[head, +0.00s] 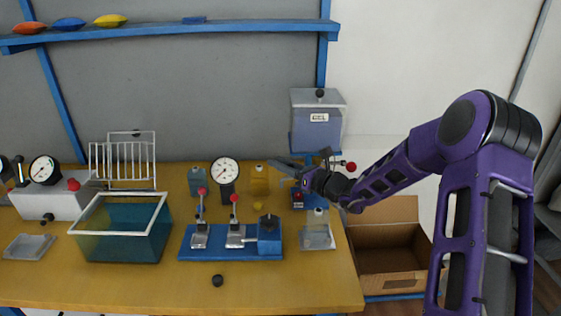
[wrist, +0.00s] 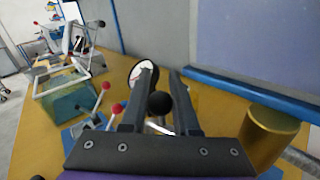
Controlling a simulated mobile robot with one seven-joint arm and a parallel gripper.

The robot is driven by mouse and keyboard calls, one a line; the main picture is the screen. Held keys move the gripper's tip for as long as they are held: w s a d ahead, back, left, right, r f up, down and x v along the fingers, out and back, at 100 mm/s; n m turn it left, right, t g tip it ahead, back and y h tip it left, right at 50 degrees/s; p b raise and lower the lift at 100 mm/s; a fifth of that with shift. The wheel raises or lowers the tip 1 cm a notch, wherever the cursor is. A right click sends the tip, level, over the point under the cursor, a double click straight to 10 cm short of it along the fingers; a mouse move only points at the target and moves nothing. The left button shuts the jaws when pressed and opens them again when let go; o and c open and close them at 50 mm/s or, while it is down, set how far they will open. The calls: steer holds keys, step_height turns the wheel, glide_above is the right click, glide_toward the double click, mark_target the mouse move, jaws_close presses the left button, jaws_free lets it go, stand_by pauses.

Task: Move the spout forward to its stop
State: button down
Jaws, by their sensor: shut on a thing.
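My gripper (head: 282,168) reaches in from the right in the head view, in front of the dispenser's blue stand and below its grey hopper (head: 318,128). Its fingers (wrist: 162,72) point away from the wrist view with a narrow gap between them. A black ball knob (wrist: 160,104) shows in that gap, with the fingers on both sides of it. A curved pale piece shows beside the knob. A brass cylinder (wrist: 272,132) stands to the right of the fingers. The spout itself is not clearly distinguishable; my gripper and wrist cover much of that area.
A blue clamp fixture (head: 215,252) with red-knobbed levers and a teal tank (head: 120,245) stand on the wooden bench (head: 300,292). A small clear container (head: 317,238) stands right of the fixture. A dial gauge (head: 225,171) stands behind it. An open cardboard box (head: 388,285) is right.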

steer(key=c, duration=0.7)
jaws_free()
steer(key=shift+o, duration=0.2)
steer(key=v, duration=1.7)
steer(key=shift+d+p, duration=0.25)
steer(key=shift+p, duration=0.15)
steer(key=shift+s, duration=0.1)
